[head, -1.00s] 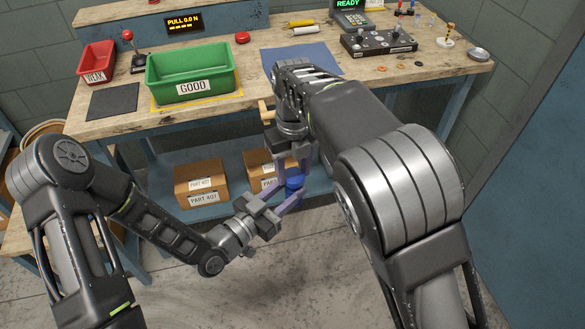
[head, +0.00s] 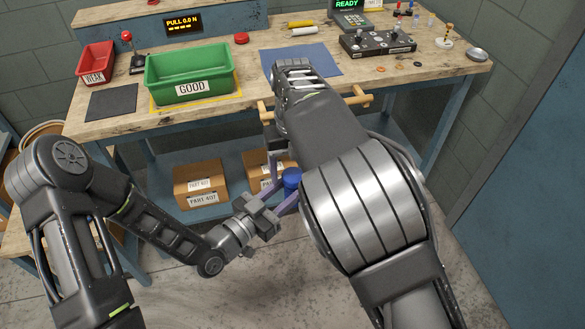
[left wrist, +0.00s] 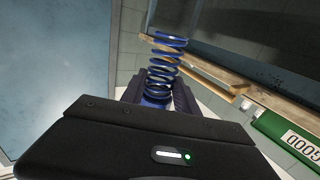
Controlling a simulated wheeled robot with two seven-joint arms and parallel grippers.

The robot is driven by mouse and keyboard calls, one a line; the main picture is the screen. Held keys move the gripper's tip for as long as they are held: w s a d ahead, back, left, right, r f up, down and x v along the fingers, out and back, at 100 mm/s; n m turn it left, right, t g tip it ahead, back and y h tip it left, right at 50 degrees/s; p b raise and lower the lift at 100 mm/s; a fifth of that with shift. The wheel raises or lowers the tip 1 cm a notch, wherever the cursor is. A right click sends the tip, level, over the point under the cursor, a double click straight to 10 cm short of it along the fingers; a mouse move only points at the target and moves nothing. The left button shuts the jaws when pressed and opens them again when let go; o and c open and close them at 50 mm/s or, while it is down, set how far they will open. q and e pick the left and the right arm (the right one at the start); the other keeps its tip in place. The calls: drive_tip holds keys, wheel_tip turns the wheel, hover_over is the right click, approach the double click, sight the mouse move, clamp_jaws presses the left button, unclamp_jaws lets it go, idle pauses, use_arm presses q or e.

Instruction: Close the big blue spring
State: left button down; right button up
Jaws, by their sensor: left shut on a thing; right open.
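The big blue spring (left wrist: 164,68) stands out from between my left gripper's fingers in the left wrist view, its coils visibly spaced apart. Its lower end is a blue cap between the dark fingers. In the head view only a short blue part of it (head: 291,181) shows beside my right arm. My left gripper (head: 285,198) is shut on the spring, in front of the bench; the arm partly covers its fingertips. My right gripper (head: 277,160) hangs just up and left of the spring, largely hidden by its own wrist, open and apart from the spring.
The bench carries a green GOOD bin (head: 190,75), a red bin (head: 95,62), a blue mat (head: 318,60) and a control box (head: 378,44). A wooden rail (head: 358,99) juts from the bench front. Cardboard boxes (head: 200,186) sit on the lower shelf. The floor ahead is clear.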

drive_tip(key=shift+r, duration=2.25)
drive_tip(key=shift+d, duration=0.1)
drive_tip(key=shift+c, duration=0.4)
